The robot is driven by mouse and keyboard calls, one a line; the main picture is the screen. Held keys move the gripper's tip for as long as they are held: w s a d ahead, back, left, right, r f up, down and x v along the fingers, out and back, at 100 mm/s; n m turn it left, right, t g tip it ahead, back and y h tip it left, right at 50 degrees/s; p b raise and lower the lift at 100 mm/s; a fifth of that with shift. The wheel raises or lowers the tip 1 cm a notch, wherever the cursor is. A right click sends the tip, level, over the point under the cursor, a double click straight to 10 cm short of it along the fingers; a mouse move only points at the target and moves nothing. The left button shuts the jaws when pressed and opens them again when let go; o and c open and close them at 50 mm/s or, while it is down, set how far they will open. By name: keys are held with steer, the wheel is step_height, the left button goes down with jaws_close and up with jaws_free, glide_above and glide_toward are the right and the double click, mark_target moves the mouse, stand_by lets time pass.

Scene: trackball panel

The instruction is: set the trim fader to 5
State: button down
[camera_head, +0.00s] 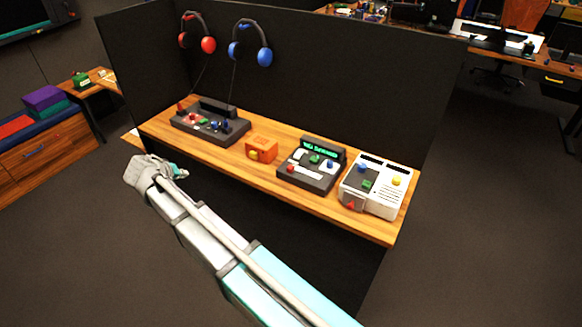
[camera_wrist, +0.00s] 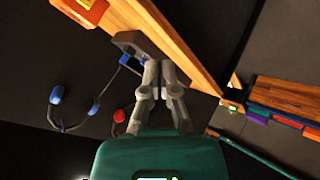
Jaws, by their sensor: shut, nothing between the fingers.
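The panel with a lit green display (camera_head: 320,148) stands on the wooden shelf, right of its middle. It carries a red knob (camera_head: 291,168), a green piece (camera_head: 314,159), a blue piece (camera_head: 330,164) and pale strips. Labels and scale are too small to read, so I cannot tell which control is the trim fader or its setting. My gripper (camera_head: 184,173) is in front of the shelf's left part, apart from this panel. In the wrist view my gripper (camera_wrist: 160,64) is shut and empty, its fingers together near the shelf edge.
On the wooden shelf (camera_head: 350,222) stand a black console (camera_head: 232,130) at left, an orange box (camera_head: 262,148) and a white unit (camera_head: 385,203) at right. Red headphones (camera_head: 208,44) and blue headphones (camera_head: 265,57) hang on the dark partition behind. Floor in front is open.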

steer(key=c, duration=1)
jaws_free()
steer(key=shift+w+d, duration=0.1)
steer(key=shift+d, duration=0.05)
steer(key=shift+o, duration=1.2)
steer(key=shift+w+d+r, duration=0.1)
steer(key=shift+w+d, duration=0.05)
steer(key=shift+d, duration=0.1)
steer(key=shift+o, duration=1.4)
steer(key=w+d+r+m+g+p, duration=0.1)
steer(key=w+d+m+g+p, duration=0.1)
steer(key=d, duration=0.6)
steer(key=w+d+r+m+g+p, duration=0.1)
steer(key=w+d+m+g+p, duration=0.1)
steer(key=d, duration=0.6)
steer(key=shift+w+m+g+p, duration=0.3)
steer(key=shift+w+m+p, duration=0.55)
steer(key=shift+p, duration=0.2)
step_height(320, 180, up, 4)
steer(key=m+g+y+p, duration=0.4)
steer(key=m+p, duration=0.2)
glide_above(291, 167)
steer(key=shift+w+r, duration=0.1)
steer(key=shift+r, duration=0.1)
steer(key=shift+f, duration=0.15)
step_height(291, 167, down, 14)
steer(key=b, duration=1.3)
steer(key=shift+r+b, duration=0.25)
steer(key=shift+b, duration=0.05)
